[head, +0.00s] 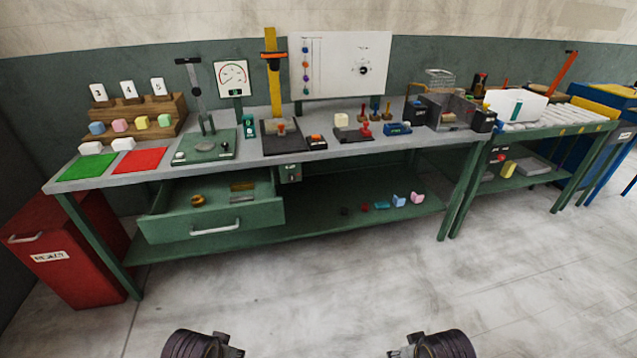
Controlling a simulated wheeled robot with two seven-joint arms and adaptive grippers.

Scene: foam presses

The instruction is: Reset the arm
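My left gripper (230,350) shows only in part at the bottom edge, left of centre, over the bare floor. My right gripper (402,351) shows in part at the bottom edge, right of centre. Both are well apart from the bench, and I cannot see their fingertips clearly. On the green workbench (230,165) stands a press with a tall orange column (273,85) and a dark base. To its left a press with a grey upright arm (195,88) stands on a green base plate (205,146). Nothing visible touches either press.
An open drawer (210,222) juts out below the bench's left side. A red bin (60,250) stands at the far left. Several small blocks lie on the lower shelf (320,225). A second table (560,135) stands at right. The floor in front is clear.

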